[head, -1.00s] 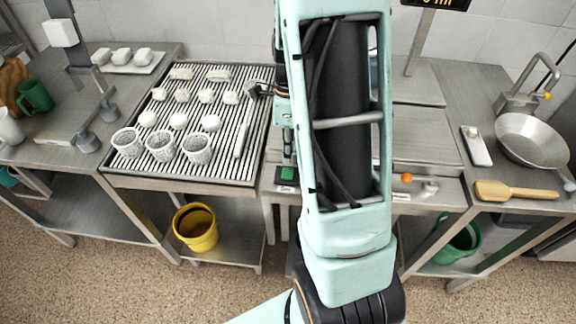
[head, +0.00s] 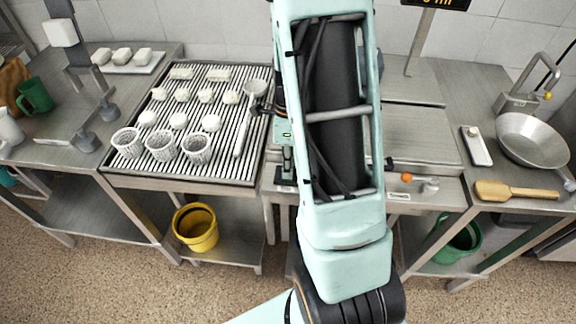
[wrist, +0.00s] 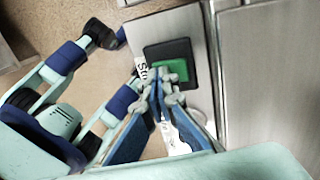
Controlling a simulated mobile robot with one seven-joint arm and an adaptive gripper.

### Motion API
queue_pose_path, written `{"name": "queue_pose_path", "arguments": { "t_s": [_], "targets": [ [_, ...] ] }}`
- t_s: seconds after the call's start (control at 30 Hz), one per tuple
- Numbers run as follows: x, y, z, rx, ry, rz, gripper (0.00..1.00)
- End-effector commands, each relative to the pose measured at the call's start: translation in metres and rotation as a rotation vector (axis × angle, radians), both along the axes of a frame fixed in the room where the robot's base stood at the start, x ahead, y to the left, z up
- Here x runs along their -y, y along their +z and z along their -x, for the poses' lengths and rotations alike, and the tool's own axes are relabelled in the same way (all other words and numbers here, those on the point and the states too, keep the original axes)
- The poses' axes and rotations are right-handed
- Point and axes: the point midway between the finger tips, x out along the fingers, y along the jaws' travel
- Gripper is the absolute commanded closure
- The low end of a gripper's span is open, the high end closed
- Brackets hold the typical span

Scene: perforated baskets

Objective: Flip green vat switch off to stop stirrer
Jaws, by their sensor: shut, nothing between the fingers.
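The green switch (wrist: 174,69) sits on a black plate on the metal panel in the wrist view, with a partly hidden white label (wrist: 141,68) beside it. My gripper (wrist: 156,84) is shut and empty. Its tips overlap the lower left edge of the switch in that view; I cannot tell whether they touch it. In the head view the switch's dark base plate (head: 286,187) shows on the front panel left of my arm, with no green visible. The vat and stirrer are mostly hidden behind my arm.
A slatted drain rack (head: 225,165) with perforated baskets (head: 162,146) and white pieces lies to the left. An orange-knobbed valve (head: 407,177) juts from the front panel on the right. A pan (head: 530,140) and a wooden paddle (head: 515,190) lie farther right.

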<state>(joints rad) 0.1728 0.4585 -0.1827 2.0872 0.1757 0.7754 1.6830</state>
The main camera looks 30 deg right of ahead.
Motion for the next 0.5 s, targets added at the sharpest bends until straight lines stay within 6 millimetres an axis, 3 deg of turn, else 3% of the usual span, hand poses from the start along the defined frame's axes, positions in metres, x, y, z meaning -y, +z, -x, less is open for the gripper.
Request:
{"name": "queue_pose_path", "arguments": {
  "t_s": [0.5],
  "targets": [
    [0.008,0.002,-0.012,-0.002,-0.001,0.000,1.00]
  ]
}}
